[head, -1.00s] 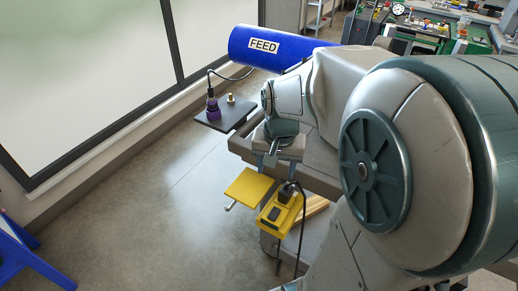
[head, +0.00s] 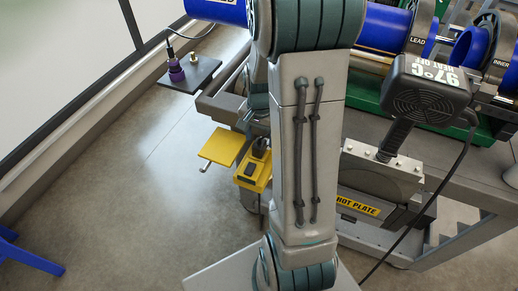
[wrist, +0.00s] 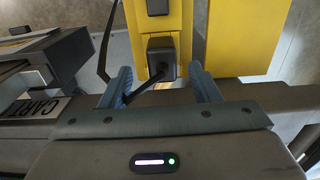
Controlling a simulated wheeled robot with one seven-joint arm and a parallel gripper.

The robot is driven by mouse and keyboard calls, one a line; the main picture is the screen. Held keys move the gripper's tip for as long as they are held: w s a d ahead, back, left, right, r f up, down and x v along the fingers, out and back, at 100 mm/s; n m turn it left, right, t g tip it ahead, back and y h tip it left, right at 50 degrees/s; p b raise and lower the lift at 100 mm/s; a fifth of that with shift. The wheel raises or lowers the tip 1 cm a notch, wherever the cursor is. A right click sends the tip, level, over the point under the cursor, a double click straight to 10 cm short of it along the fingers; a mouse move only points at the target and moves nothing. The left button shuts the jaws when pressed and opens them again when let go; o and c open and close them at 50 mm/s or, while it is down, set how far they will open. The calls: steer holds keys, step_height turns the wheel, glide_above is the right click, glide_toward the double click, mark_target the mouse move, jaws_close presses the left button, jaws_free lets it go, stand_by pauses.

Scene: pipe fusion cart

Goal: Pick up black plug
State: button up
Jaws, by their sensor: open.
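The black plug (wrist: 163,55) sits in a socket on the yellow box (wrist: 182,15) in the wrist view, with its black cable (wrist: 145,87) running off to the left. The plug also shows in the head view (head: 259,146), on top of the yellow box (head: 252,176), close beside my arm. My gripper (wrist: 161,70) is open in the wrist view. Its two blue-grey fingers lie left and right of the plug, with gaps showing on both sides. In the head view my arm hides the gripper.
A yellow flap (head: 222,147) sticks out left of the box.

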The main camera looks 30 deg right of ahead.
mark_target(259, 143)
steer(key=shift+w+f, duration=0.1)
steer(key=shift+f, duration=2.55)
steer(key=c, duration=1.1)
